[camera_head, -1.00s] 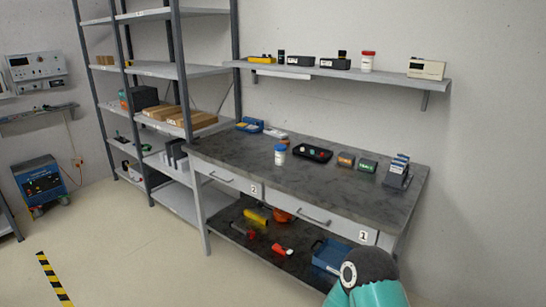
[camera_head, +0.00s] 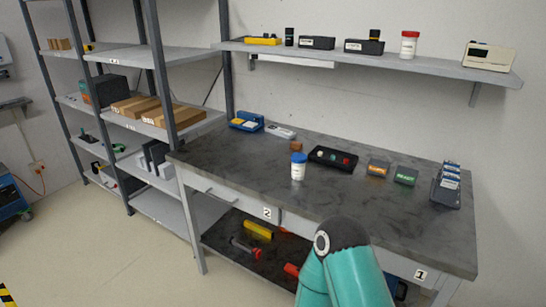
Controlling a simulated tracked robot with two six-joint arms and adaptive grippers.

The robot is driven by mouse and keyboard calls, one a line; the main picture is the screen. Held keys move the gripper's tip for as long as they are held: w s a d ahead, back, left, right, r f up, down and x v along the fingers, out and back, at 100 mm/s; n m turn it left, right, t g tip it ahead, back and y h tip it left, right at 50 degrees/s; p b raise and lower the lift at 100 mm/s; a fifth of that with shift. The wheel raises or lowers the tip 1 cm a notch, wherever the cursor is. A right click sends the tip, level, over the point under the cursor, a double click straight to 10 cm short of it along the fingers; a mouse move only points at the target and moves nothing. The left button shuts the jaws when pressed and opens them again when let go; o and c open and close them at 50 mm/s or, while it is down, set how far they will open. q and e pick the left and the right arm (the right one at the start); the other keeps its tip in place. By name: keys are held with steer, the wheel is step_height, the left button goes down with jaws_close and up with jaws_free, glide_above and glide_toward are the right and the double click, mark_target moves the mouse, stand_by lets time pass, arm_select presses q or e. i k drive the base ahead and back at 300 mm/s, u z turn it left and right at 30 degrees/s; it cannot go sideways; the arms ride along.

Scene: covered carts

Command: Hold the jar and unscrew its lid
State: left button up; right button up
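A white jar (camera_head: 298,171) with a blue lid (camera_head: 299,157) stands upright on the dark grey workbench top (camera_head: 240,165), left of the middle. A label shows on its front. The lid sits on the jar. A teal arm of mine with a dark joint reaches up from the bottom edge, in front of the bench. Neither of my grippers shows, and nothing is touching the jar. A second white jar with a red lid (camera_head: 409,45) stands on the wall shelf.
A black tray (camera_head: 333,158) with small coloured items is right of the jar, with a small brown block (camera_head: 296,146) behind it. An orange box (camera_head: 377,168), a green box (camera_head: 405,175) and a dark holder (camera_head: 447,188) stand further right. The bench front is clear.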

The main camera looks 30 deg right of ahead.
mark_target(298, 171)
steer(key=u, duration=0.15)
steer(key=i, duration=0.95)
steer(key=z, duration=1.5)
steer(key=k, duration=0.85)
steer(key=z, duration=0.2)
steer(key=i, duration=0.85)
steer(key=u, duration=0.05)
